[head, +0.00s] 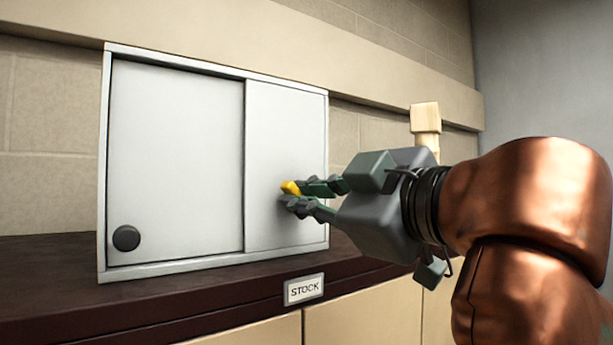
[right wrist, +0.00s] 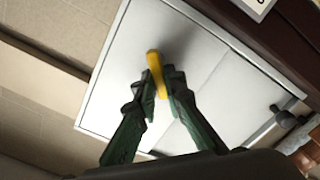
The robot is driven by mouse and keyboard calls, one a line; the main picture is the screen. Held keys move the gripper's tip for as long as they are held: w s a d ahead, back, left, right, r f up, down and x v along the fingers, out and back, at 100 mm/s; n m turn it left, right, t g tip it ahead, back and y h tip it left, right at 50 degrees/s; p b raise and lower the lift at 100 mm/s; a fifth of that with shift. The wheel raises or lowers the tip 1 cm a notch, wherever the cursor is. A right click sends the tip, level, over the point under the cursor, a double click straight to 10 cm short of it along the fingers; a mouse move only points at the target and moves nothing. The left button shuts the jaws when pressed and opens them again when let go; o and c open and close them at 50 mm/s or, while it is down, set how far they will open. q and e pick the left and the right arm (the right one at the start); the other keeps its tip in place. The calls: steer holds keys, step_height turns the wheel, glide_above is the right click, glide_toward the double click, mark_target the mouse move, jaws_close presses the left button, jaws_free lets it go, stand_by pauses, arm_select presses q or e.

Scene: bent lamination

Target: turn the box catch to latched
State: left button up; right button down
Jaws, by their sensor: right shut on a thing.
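The box (head: 175,160) is a pale grey cabinet with two front panels, standing on a dark brown top. The catch is a small yellow lever (head: 290,187) on the right panel. It also shows in the right wrist view as a yellow bar (right wrist: 156,72) in front of the panel. My right gripper (head: 295,194) reaches in from the right and is shut on the catch, with its green-grey fingers on both sides of it. The fingers hide part of the catch, and I cannot tell whether it is latched. My left gripper is not in view.
A round dark knob (head: 126,238) sits low on the left panel (head: 180,150). A STOCK label (head: 304,289) is on the front edge of the dark top (head: 50,270). A pale wooden block (head: 425,117) rises behind my right gripper. The dark top is clear left of the box.

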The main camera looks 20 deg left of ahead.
steer(key=n+p, duration=0.2)
steer(key=n, duration=0.1)
steer(key=shift+s+n, duration=0.1)
steer(key=shift+n, duration=0.3)
steer(key=shift+f+n, duration=0.2)
steer(key=shift+n, duration=0.7)
steer(key=shift+a+f+n, duration=0.1)
steer(key=shift+f+n, duration=0.1)
steer(key=shift+n, duration=1.4)
steer(key=c, duration=2)
jaws_free()
steer(key=shift+f, duration=0.1)
steer(key=shift+a, duration=0.1)
